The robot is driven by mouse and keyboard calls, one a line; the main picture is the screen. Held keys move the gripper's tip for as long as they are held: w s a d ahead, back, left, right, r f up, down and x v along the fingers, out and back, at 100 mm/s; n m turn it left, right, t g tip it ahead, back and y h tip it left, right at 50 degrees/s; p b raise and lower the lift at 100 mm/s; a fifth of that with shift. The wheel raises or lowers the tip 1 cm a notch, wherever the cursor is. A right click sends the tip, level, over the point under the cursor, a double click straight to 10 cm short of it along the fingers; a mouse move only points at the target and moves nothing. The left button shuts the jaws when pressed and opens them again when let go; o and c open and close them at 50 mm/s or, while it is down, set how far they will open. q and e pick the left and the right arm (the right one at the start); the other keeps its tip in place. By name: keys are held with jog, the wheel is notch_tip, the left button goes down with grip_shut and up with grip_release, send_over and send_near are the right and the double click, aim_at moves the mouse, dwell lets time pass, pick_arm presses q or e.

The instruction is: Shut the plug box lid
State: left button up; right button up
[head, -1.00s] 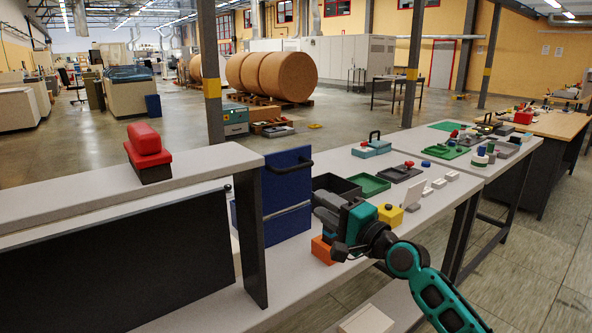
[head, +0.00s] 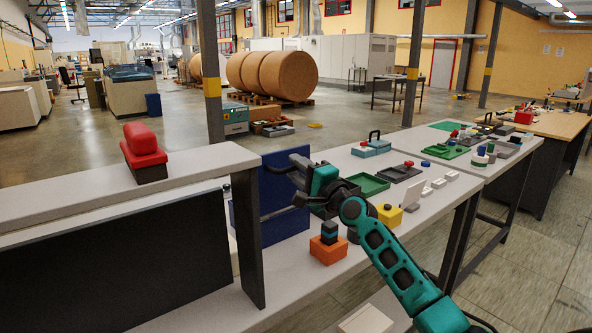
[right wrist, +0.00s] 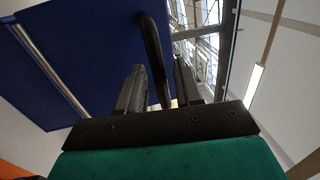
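A blue box (head: 285,224), which I take to be the plug box, stands at the left end of the long bench. Its blue lid (head: 274,205) stands upright, with a black bar handle near its top. My right gripper (head: 303,182) is at the lid's right side, by the handle, and partly covers the box. In the right wrist view, the handle (right wrist: 152,55) runs between the two fingers of the right gripper (right wrist: 160,82). The fingers are apart, with gaps beside the handle. The blue lid (right wrist: 85,50) fills the upper left there. My left gripper is out of view.
An orange block with a dark top (head: 328,247) and a yellow box (head: 390,214) stand near the bench's front edge. A green tray (head: 368,186) lies behind. A red-topped object (head: 143,145) sits on the raised shelf at left.

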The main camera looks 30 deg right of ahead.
jog(key=shift+w, duration=0.4)
grip_shut()
dwell(0.4)
